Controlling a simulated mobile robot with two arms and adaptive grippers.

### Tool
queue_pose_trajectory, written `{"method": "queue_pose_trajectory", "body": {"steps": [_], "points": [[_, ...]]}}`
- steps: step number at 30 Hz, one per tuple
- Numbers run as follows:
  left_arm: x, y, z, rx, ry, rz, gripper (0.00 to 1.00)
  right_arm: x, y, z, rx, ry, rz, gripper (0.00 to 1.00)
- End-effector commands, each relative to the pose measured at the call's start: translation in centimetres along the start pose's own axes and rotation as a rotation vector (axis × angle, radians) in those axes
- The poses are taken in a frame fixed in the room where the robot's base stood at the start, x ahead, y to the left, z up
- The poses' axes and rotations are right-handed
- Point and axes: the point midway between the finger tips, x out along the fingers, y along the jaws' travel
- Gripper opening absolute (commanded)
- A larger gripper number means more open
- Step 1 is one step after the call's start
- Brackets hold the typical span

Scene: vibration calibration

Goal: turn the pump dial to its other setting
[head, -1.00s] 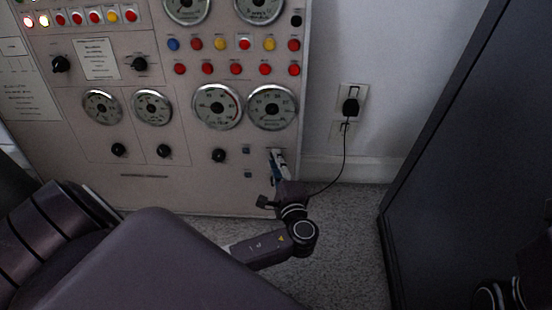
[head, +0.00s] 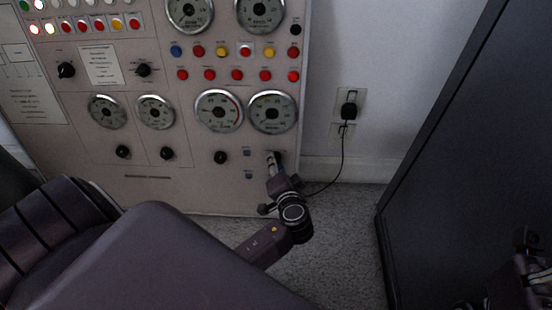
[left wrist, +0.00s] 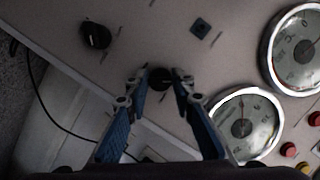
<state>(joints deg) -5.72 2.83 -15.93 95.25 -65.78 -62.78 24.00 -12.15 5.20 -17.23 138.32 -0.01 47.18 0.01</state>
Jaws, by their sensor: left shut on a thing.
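The pump dial, a small round black knob (left wrist: 160,78), sits low at the right of the beige panel. My left gripper (left wrist: 162,84) is shut on it, with one blue-padded finger on each side of the knob in the left wrist view. In the head view my left gripper (head: 274,160) reaches up to the panel from below and hides most of the knob. The setting that the knob points to is too small and dark to read. Dark parts of my right arm (head: 530,270) show at the bottom right, with its jaws unclear.
Another black knob (left wrist: 95,36) and a blue square fitting (left wrist: 200,28) are near the gripped knob. Round gauges (head: 272,111) are above it. A plug (head: 349,111) with a hanging black cord is in the wall outlet. A dark cabinet (head: 460,130) stands at the right.

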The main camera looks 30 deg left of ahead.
Motion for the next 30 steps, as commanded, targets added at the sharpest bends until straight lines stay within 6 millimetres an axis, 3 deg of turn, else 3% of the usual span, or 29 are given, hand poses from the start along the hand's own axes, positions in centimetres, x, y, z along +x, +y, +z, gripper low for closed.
{"method": "queue_pose_trajectory", "body": {"steps": [9, 25, 26, 30], "points": [[-0.08, 0.10, 0.05, -0.114, -0.001, 0.036, 0.00, -0.23, 0.00, 0.06, 0.002, -0.013, 0.002, 0.00], [-0.05, 0.11, 0.06, -0.136, -0.001, 0.042, 0.00, -0.27, 0.14, 0.11, 0.000, -0.015, 0.012, 0.00], [-0.05, 0.11, 0.06, -0.136, -0.001, 0.042, 0.24, -0.25, 0.15, 0.11, 0.000, -0.014, 0.012, 0.00], [-0.04, 0.08, 0.05, -0.135, -0.001, 0.041, 0.39, -0.21, 0.16, 0.09, 0.000, -0.013, 0.013, 0.00]]}}
